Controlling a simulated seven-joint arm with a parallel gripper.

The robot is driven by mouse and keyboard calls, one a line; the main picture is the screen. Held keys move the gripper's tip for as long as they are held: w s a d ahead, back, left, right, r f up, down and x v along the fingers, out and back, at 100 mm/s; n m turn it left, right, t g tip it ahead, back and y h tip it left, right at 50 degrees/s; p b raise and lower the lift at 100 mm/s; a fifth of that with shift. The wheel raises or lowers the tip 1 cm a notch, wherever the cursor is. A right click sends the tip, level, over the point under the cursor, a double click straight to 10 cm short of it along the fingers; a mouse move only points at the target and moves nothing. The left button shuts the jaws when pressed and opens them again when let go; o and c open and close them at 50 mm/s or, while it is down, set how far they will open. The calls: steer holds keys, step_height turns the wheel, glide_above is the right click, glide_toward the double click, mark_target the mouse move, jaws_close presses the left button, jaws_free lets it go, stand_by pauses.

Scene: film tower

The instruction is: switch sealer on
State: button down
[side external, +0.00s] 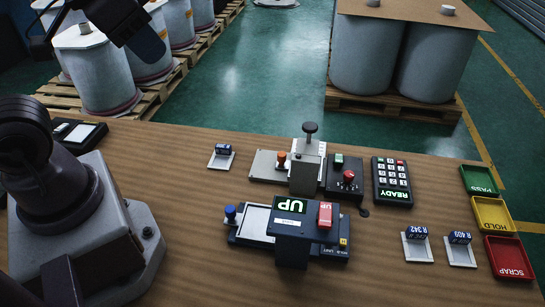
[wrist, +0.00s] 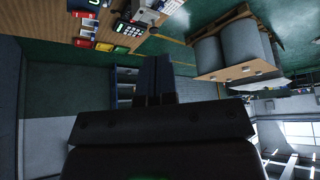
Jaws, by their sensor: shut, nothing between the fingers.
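My gripper (side external: 148,42) is high at the upper left in the side view, away from the bench devices. In the wrist view its fingers (wrist: 157,78) are together and empty. No label reading "sealer" is legible. A dark blue unit (side external: 283,245) at the front has a lit green "UP" display (side external: 290,204), a red block (side external: 325,215) and a blue knob (side external: 230,213) at its left. Behind it stand a grey press (side external: 305,172) with a black-topped plunger (side external: 310,130), a black control box (side external: 344,185) with green and red buttons, and a keypad (side external: 392,182) showing "READY".
Green PASS (side external: 479,179), yellow HOLD (side external: 492,214) and red SCRAP (side external: 509,257) trays line the bench's right edge. Small numbered tags (side external: 417,245) stand nearby. Another device (side external: 78,133) lies behind my base. Drums (side external: 366,55) on pallets stand beyond the bench.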

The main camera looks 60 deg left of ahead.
steer(key=w+d+f+m+g, duration=0.1)
steer(key=w+f+m, duration=0.1)
steer(key=w+f, duration=0.3)
steer(key=w+d+f+m+g+h, duration=0.1)
steer(key=w+f, duration=0.5)
steer(key=w, duration=0.6)
steer(key=w+d+f+m+g+h, duration=0.1)
steer(key=w+d+f+m+g, duration=0.1)
steer(key=w+f, duration=0.4)
steer(key=shift+w+d+f+m+g, duration=0.1)
steer(key=shift+w+m+g, duration=0.15)
steer(key=shift+w, duration=0.65)
steer(key=shift+w+d+m+g, duration=0.15)
steer(key=shift+w+g, duration=0.1)
steer(key=shift+w, duration=0.65)
steer(key=w+m, duration=0.1)
steer(key=w+m+t, duration=0.1)
steer(key=w, duration=0.1)
steer(key=w+m, duration=0.1)
steer(key=w, duration=0.1)
steer(key=shift+w+d+r+h, duration=0.25)
steer(key=shift+d+r+h, duration=0.05)
steer(key=shift+d+h, duration=0.1)
